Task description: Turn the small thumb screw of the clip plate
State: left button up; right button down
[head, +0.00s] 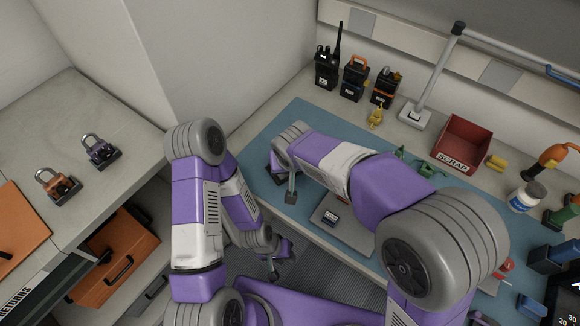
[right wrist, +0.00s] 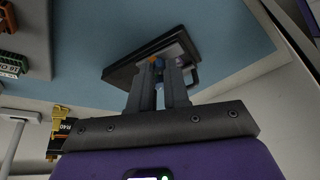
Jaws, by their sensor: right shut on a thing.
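In the right wrist view my right gripper (right wrist: 160,80) is shut at a dark, flat, tilted object, which looks like the clip plate (right wrist: 126,72), on the blue mat. Its fingertips close on a small part that looks like the thumb screw; they mostly hide it. A little blue and orange shows there. In the head view the right arm's end hides most of this spot, and a dark edge shows on the mat (head: 262,128). My left gripper (head: 281,267) hangs low, apart from the mat's things; its fingers are too small to read.
A grey tray (head: 357,236) with a small labelled piece lies on the mat. Several radios (head: 354,80) stand at the back wall by a lamp stand (head: 414,115). A red scrap bin (head: 462,141) stands at the right. Two padlocks (head: 100,150) lie on the left counter.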

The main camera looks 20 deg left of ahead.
jog(key=shift+a+m+h, duration=0.1)
jog(key=shift+m+h, duration=0.5)
jog(key=shift+m, duration=0.9)
jog(key=c, duration=1.4)
grip_release()
jog(key=shift+s, duration=0.1)
jog(key=p+v, duration=0.2)
jog(key=v, duration=0.5)
jog(key=shift+s+r, duration=0.15)
jog(key=shift+r, duration=0.05)
